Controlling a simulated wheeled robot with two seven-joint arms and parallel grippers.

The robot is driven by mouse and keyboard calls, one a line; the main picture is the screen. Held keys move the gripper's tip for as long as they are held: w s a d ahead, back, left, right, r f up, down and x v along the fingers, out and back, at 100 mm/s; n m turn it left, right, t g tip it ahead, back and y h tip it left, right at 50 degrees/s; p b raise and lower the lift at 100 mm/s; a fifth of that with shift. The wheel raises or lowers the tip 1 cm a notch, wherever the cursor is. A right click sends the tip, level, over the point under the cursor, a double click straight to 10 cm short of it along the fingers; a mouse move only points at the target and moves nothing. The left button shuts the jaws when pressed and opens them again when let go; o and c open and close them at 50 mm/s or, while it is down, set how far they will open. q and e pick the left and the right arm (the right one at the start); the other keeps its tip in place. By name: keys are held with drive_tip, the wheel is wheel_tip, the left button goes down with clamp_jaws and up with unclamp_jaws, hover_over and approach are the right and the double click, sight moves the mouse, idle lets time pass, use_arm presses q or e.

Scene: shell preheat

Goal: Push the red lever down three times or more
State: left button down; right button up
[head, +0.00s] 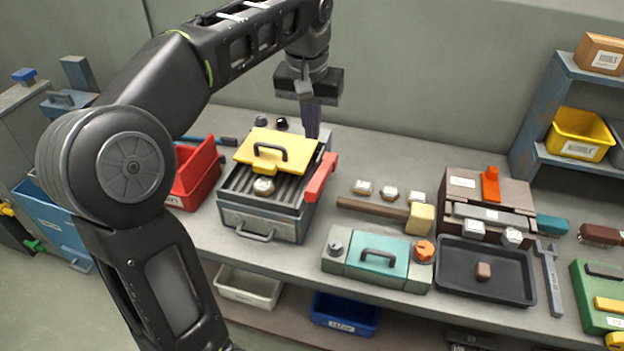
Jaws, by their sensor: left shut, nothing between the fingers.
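The red lever (321,178) is on the right side of a dark grey box-shaped heater (262,219) with a slotted top. The lever slants, with its upper end toward the back right. A yellow lid (275,150) with a black handle covers the back part of the heater's top. A small pale nut-like piece (263,187) lies on the slots in front of the lid. My left gripper (312,132) points down behind the lever, its fingers shut and empty. I cannot tell whether the fingertips touch anything. My right gripper is not in view.
A red bin (194,178) stands left of the heater. A mallet (385,211), several pale nuts (389,193) and a teal-lidded box (378,260) lie to the right. A black tray (485,271) is farther right.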

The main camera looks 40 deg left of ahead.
use_arm(q)
drive_tip(key=b, duration=0.4)
hover_over(315, 187)
drive_tip(key=f, duration=1.2)
drive_tip(key=shift+s+f, duration=0.15)
drive_tip(key=shift+s, duration=0.1)
drive_tip(key=shift+s+d+f, duration=0.1)
drive_tip(key=shift+s+f, duration=0.05)
drive_tip(key=shift+f, duration=0.55)
